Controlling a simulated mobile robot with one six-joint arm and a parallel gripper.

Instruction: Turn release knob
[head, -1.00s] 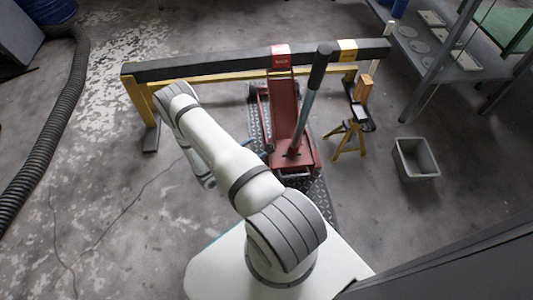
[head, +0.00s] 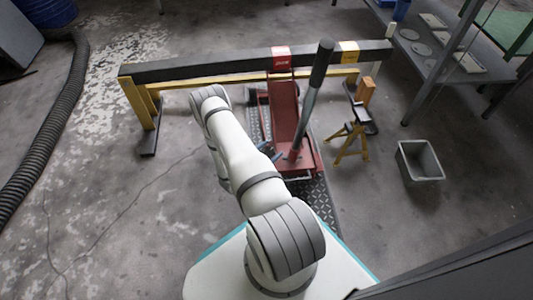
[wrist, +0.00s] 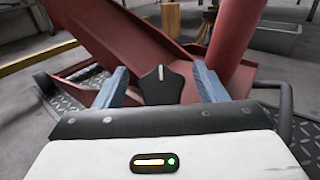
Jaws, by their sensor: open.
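The release knob (wrist: 161,85) is black with a white pointer line, and it shows in the wrist view in front of the red floor jack (wrist: 130,40). My gripper (wrist: 160,85) is open, with one blue finger on each side of the knob and a gap visible on both sides. I cannot tell how deep the fingertips reach past it. In the head view the red jack (head: 284,110) stands beyond my arm, with its handle (head: 315,85) tilted up. My gripper (head: 268,151) is mostly hidden there by my arm, at the jack's near left side. The knob is hidden in that view.
A long dark beam (head: 200,63) on yellow legs spans behind the jack. A yellow jack stand (head: 352,135) and a grey bin (head: 420,160) stand to the right. A checkered metal plate (head: 316,195) lies under the jack. The floor at left is mostly open.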

